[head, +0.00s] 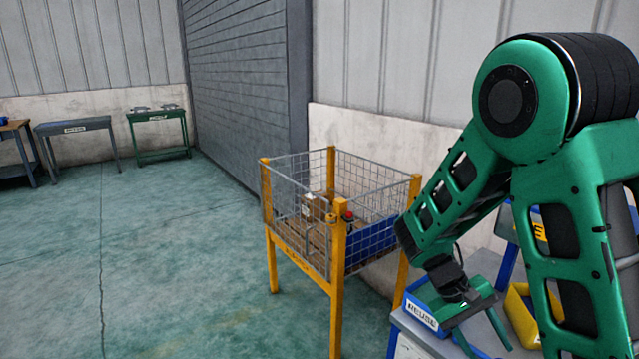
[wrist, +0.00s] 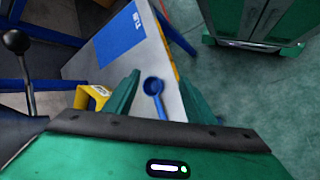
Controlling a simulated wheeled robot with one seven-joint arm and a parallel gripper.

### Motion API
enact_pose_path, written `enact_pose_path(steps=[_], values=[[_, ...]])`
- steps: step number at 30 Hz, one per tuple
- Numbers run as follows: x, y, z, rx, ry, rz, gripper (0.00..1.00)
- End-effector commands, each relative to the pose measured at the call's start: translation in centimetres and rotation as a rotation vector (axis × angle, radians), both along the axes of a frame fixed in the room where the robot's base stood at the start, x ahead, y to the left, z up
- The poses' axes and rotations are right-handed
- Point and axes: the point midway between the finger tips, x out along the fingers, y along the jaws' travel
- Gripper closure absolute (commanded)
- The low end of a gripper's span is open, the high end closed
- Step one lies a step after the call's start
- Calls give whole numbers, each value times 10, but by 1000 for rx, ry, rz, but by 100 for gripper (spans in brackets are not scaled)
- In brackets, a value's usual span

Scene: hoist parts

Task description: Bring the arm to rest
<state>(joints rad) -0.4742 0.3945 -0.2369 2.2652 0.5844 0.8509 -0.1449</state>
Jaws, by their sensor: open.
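My green arm reaches down at the right of the head view, bent at the elbow. My gripper (head: 478,330) points down over a grey table beside a blue bin labelled REUSE (head: 421,313). In the wrist view my gripper (wrist: 160,90) has its two green fingers apart. A blue piece with a round end and a thin stem (wrist: 153,87) shows between the fingers, lower down on the table; nothing appears gripped. How far the fingertips are above the table is hard to tell.
A yellow bin (head: 521,316) stands on the table near my arm. A wire cage on yellow posts (head: 338,240) stands just left, holding a few items. A grey bench (head: 75,127) and a green table (head: 157,117) stand far left. The floor between is clear.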

Motion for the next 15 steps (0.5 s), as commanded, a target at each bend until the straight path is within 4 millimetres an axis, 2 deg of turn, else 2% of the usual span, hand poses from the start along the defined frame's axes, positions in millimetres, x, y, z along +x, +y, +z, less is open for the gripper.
enact_pose_path(steps=[1,6,15], values=[[-8,-9,11,34,-21,-41,50],[-37,-29,39,132,-80,-155,50],[-94,-52,82,286,-206,-330,50]])
